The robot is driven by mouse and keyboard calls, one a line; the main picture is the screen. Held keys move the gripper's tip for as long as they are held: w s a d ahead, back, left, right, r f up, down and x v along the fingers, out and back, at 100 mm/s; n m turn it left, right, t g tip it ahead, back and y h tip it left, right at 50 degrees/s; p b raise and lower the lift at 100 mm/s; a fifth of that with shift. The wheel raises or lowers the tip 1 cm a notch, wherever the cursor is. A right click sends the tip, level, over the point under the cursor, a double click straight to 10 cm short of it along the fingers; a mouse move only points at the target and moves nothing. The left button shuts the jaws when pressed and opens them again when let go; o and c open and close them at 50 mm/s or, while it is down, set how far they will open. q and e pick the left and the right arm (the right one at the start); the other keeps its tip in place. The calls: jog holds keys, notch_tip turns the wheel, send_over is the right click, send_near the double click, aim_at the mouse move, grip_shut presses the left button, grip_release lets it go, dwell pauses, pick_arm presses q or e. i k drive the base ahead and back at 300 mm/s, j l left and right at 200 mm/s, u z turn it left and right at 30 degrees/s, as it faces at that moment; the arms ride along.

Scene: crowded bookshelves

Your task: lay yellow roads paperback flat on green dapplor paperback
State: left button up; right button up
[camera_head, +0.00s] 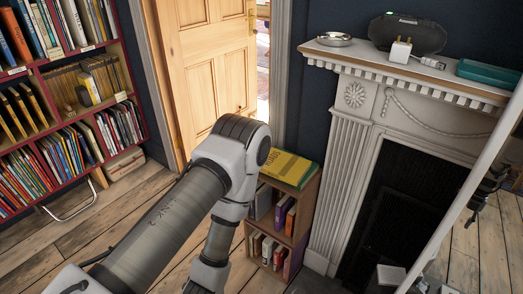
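The yellow roads paperback (290,167) lies flat, cover up, on top of the small wooden bookcase beside the fireplace. A green strip (302,184) shows along its near edge; it looks like the green dapplor paperback underneath, but its title cannot be read. My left arm comes in from the lower left, bends just left of the books and hangs down in front of the small bookcase. Its wrist reaches the bottom edge, and the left gripper's fingertips are out of view. A dark gripper-like part (488,187) at the right edge seems to be my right gripper; its fingers are unclear.
The small bookcase (305,212) holds upright books on two shelves. A white fireplace mantel (460,86) stands to its right, with a dish (333,39), speaker (408,33), plug and teal tray (490,73). A full red bookshelf (62,120) stands left; wooden floor lies between.

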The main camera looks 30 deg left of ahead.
aim_at(289, 168)
jog(key=u, duration=0.75)
jog(key=i+j+z, duration=0.1)
jog(key=j, duration=0.2)
jog(key=i+j, duration=0.2)
jog(key=j, duration=0.15)
jog(key=i+j+z, duration=0.15)
jog(key=j, duration=0.2)
jog(key=i+j, duration=0.15)
jog(key=j, duration=0.2)
jog(key=i+j+z, duration=0.15)
jog(key=j, duration=0.55)
jog(key=i+z, duration=0.05)
jog(key=i, duration=0.05)
